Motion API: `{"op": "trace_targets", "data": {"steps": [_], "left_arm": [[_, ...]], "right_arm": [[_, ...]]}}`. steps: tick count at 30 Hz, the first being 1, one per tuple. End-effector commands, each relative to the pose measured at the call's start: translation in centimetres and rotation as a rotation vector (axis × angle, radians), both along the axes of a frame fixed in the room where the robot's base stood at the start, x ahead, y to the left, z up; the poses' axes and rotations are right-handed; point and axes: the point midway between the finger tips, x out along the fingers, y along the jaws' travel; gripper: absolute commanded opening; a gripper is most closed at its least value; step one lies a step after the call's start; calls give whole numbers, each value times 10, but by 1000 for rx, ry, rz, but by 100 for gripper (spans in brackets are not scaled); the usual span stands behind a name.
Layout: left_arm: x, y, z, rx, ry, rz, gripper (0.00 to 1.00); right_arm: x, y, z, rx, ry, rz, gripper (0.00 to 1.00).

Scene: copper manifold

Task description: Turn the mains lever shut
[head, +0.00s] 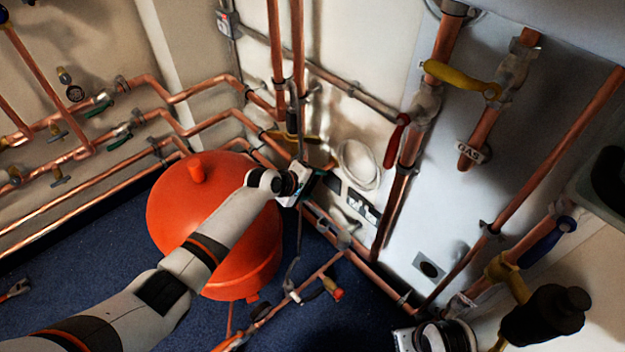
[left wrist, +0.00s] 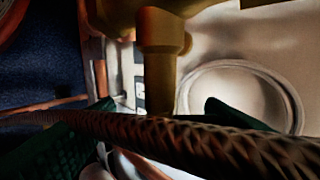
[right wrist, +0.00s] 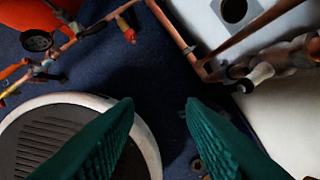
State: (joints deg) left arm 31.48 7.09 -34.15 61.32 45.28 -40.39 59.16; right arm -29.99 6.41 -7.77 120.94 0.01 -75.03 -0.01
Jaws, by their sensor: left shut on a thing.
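No lever carries a readable mains label. A blue lever (head: 547,240) sits on a copper pipe at the right of the head view, near a brass valve (head: 500,268). A red lever (head: 395,145) hangs beside the vertical pipe in the middle. My left gripper (head: 303,183) is in the corner behind the orange vessel. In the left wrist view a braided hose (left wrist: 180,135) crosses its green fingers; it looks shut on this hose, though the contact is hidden. A brass fitting (left wrist: 160,60) is just beyond. My right gripper (right wrist: 160,105) is open and empty, low at the right.
An orange vessel (head: 170,215) stands under my left arm. Copper pipes line both walls. A red-capped valve (head: 333,290) is low in front. Blue floor (head: 330,325) shows between the pipes.

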Motion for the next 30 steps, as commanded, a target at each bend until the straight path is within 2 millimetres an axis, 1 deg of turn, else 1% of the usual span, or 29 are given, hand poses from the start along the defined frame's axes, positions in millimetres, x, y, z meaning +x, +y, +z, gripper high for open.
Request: {"op": "trace_targets", "data": {"steps": [1,5,10,14,18,21,24,30], "left_arm": [[1,0,4,9,8,2,41],[1,0,4,35,35,1,41],[1,0,4,73,72,1,41],[1,0,4,107,107,1,41],[1,0,4,150,152,1,41],[1,-1,4,191,193,1,41],[1,-1,3,242,244,0,41],[0,0,1,296,296,0,41]], "right_arm": [[-1,0,-10,0,12,1,36],[-3,1,-40,-2,27,4,36],[-13,0,-79,-4,48,8,36],[-25,-2,-106,-6,65,11,36],[-42,-4,-133,-8,83,14,36],[-55,-6,-149,-9,93,17,36],[-65,-8,-161,-10,99,19,36],[-70,-9,-168,-9,101,20,36]]}}
